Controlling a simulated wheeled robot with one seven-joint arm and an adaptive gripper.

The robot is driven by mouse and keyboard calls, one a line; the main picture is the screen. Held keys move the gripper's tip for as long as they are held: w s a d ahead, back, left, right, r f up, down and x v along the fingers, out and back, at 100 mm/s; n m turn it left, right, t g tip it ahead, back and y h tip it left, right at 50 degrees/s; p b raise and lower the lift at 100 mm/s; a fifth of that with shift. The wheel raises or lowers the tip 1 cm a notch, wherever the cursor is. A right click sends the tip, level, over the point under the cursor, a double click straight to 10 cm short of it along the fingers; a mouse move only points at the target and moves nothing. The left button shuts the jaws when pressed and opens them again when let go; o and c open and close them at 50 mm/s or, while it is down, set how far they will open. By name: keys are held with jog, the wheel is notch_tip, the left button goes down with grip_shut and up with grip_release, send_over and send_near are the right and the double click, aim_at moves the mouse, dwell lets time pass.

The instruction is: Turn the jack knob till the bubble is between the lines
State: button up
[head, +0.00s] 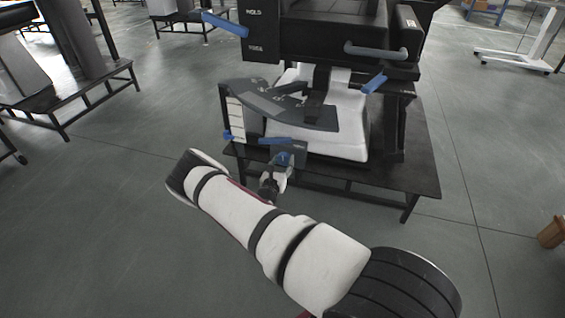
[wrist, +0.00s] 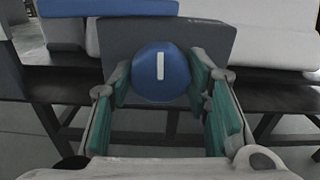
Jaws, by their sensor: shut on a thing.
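The jack knob (wrist: 161,72) is a round blue knob with a white upright line on its face. It is in the middle of the wrist view, in front of a dark grey block. My gripper (wrist: 160,82) has one teal-padded finger on each side of the knob and is shut on it. In the head view, the knob (head: 283,159) is small and blue at the front of the machine, with my gripper (head: 275,177) against it. I cannot make out a bubble or its lines in either view.
The machine stands on a black low table (head: 408,180) with thin legs. Blue handles (head: 375,83) stick out from the machine above my gripper. A blue bar (wrist: 108,8) lies just above the knob. The grey floor (head: 90,230) to the left is clear.

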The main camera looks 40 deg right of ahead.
jog(key=n+p, duration=0.1)
jog(key=n, duration=0.3)
jog(key=shift+n, duration=0.3)
jog(key=shift+n+p, duration=0.4)
jog(key=shift+n, duration=1.6)
jog(key=shift+s, duration=0.1)
jog(key=o, duration=1.2)
jog(key=v, duration=1.2)
